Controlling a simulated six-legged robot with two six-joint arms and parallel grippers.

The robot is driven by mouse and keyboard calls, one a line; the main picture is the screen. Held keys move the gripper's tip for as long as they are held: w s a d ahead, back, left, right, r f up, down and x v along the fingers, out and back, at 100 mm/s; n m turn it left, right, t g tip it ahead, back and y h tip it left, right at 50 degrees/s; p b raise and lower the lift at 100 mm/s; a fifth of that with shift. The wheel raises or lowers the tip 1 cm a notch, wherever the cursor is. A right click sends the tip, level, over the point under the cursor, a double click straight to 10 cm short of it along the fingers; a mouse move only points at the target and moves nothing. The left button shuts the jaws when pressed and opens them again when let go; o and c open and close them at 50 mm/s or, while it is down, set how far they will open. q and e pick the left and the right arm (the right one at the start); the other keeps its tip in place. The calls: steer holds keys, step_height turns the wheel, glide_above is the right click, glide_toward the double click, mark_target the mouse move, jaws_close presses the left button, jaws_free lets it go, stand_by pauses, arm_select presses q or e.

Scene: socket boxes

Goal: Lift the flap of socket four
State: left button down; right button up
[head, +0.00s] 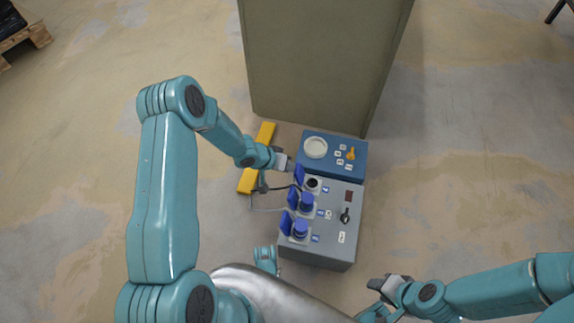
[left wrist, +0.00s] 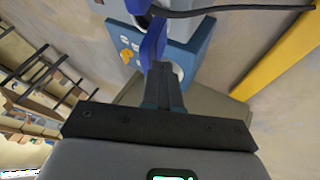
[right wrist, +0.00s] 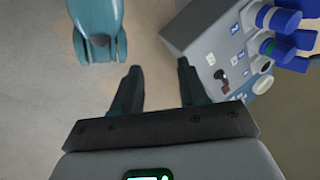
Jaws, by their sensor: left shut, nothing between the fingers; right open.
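The grey socket box (head: 325,252) stands on the floor with a row of sockets along its left side. Two hold blue plugs (head: 306,203); the one at the back is a dark open socket (head: 312,184) with its blue flap (head: 299,174) standing up. Behind is a blue box (head: 347,145) with a pale round cover (head: 315,147) and a yellow switch (head: 351,154). I cannot read the socket numbers. My left gripper (head: 288,163) is shut and empty beside the back flap; its fingertips (left wrist: 160,66) look close to a blue flap (left wrist: 153,42). Contact is unclear. My right gripper (right wrist: 157,75) is open and empty.
A tall olive cabinet (head: 320,60) stands right behind the blue box. A yellow bar (head: 247,181) lies left of the boxes, with dark cable (head: 268,188) near it. The floor to the right of the boxes is clear.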

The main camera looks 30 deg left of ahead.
arm_select(q)
steer(key=shift+w+d+r+p, duration=0.15)
steer(key=shift+d+r+p, duration=0.05)
steer(key=shift+d+p, duration=0.25)
steer(key=shift+w+d+r+p, duration=0.1)
steer(key=shift+d+r+p, duration=0.1)
steer(key=shift+d+p, duration=0.2)
arm_select(e)
steer(key=shift+s+d+r+g, duration=0.15)
steer(key=shift+s+r, duration=0.1)
steer(key=shift+r, duration=0.35)
steer(key=shift+s+d+r+g, duration=0.1)
steer(key=shift+s+r+g, duration=0.1)
steer(key=shift+r, duration=0.35)
